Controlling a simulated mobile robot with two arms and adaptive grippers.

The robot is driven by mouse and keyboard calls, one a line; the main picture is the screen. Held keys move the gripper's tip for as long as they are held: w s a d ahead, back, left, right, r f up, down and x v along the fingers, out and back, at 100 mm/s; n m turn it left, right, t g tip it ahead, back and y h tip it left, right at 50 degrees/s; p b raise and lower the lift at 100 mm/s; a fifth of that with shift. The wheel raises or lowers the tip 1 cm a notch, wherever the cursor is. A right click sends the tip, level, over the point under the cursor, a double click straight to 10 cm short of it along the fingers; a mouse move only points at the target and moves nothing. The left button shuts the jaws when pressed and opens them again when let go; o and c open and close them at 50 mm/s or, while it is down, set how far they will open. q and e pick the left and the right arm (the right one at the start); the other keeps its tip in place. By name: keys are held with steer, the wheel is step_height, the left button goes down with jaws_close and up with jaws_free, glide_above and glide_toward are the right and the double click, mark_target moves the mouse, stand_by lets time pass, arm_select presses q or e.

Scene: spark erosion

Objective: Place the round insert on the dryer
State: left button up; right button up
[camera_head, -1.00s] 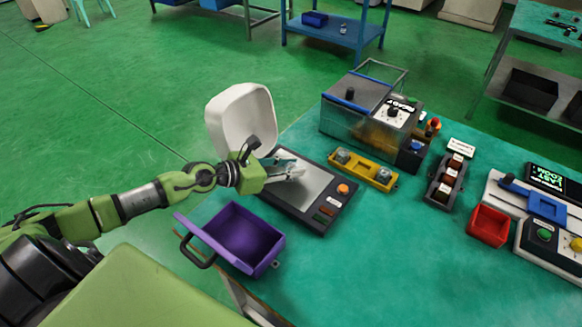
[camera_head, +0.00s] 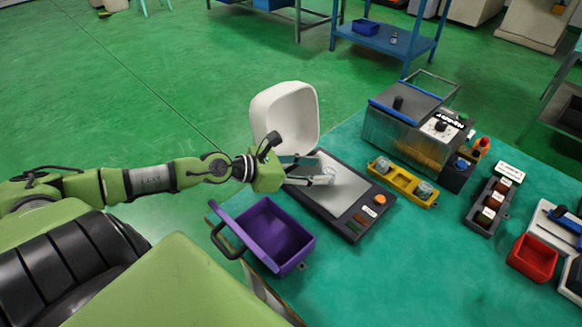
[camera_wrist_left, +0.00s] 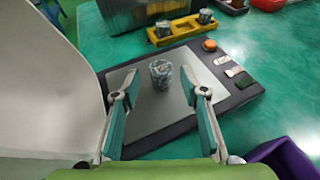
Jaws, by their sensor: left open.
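A round metallic insert (camera_wrist_left: 161,73) stands on the grey plate of a flat black device (camera_head: 345,192), which looks like the dryer. In the head view the insert is small and faint between the fingers. My left gripper (camera_head: 325,170) is open over the plate. In the left wrist view its two fingers (camera_wrist_left: 160,92) are spread wide, one on each side of the insert, with gaps and no contact visible. A white rounded lid or shell (camera_head: 290,108) stands upright behind the gripper. My right gripper is not in view.
A yellow holder (camera_head: 402,183) with two round pieces lies right of the plate. A purple bin (camera_head: 275,235) stands in front. A glass-walled tank (camera_head: 395,128), a dark rack (camera_head: 488,205) and a red bin (camera_head: 532,257) stand further right. The front-middle tabletop is clear.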

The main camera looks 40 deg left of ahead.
arm_select(q)
steer(key=shift+v, duration=2.05)
steer(key=v, duration=0.3)
steer(key=shift+d, duration=0.1)
